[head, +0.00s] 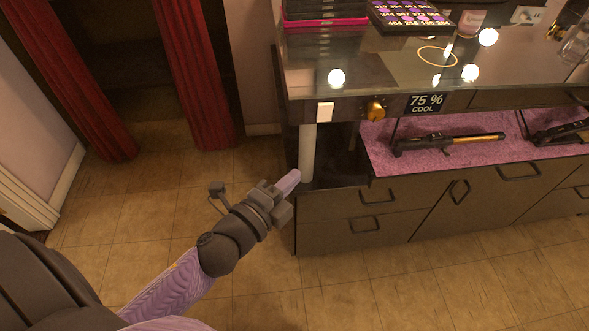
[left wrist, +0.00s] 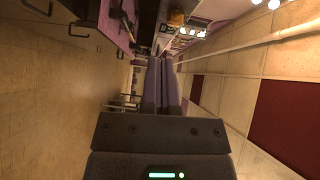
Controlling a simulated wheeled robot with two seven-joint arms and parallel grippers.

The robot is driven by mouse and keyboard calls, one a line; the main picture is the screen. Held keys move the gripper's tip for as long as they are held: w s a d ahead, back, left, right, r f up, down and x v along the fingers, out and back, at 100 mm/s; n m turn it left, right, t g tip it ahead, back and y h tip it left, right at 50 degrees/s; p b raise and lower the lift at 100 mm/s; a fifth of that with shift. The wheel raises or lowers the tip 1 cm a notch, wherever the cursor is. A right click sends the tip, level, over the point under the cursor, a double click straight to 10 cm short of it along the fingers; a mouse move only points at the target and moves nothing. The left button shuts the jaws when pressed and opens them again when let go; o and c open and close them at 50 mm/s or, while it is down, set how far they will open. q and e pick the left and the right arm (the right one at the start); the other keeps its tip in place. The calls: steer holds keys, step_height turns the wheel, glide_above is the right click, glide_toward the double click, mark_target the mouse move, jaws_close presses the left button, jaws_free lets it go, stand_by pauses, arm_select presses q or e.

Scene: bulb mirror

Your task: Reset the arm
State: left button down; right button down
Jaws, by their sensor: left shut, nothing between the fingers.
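My left gripper (head: 290,181) is in the head view, reaching up and right from the lower left. Its lilac fingers are shut with nothing between them, in front of the left end of the vanity. In the left wrist view the two fingers (left wrist: 161,75) lie side by side, touching. My right gripper is in neither view.
The glossy vanity top (head: 375,75) has a dial (head: 375,110), a white switch (head: 325,112) and a display (head: 426,103) reading "75 % COOL" along its front. A curling iron (head: 447,143) lies on the pink shelf lining. Red curtains (head: 196,75) hang left. Tiled floor in front is clear.

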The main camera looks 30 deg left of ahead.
arm_select(q)
steer(key=s+a+f+n+g+y, duration=0.1)
steer(key=s+a+f+n+g, duration=0.2)
steer(key=f, duration=0.6)
steer(key=s+f+n+g+y, duration=0.1)
steer(key=s+f+n+g, duration=0.25)
steer(key=s+f, duration=0.4)
steer(key=s+a+f+n+g+y, duration=0.2)
steer(key=f+n+g, duration=0.1)
steer(key=f, duration=0.7)
steer(key=s+f+n+g, duration=0.3)
steer(key=s+f+g, duration=0.1)
steer(key=s, duration=0.8)
steer(key=s+f+n+g, duration=0.4)
steer(key=s+f, duration=0.2)
steer(key=s, duration=0.7)
steer(key=shift+d, duration=0.3)
steer(key=shift+s+n, duration=0.1)
steer(key=shift+n, duration=0.15)
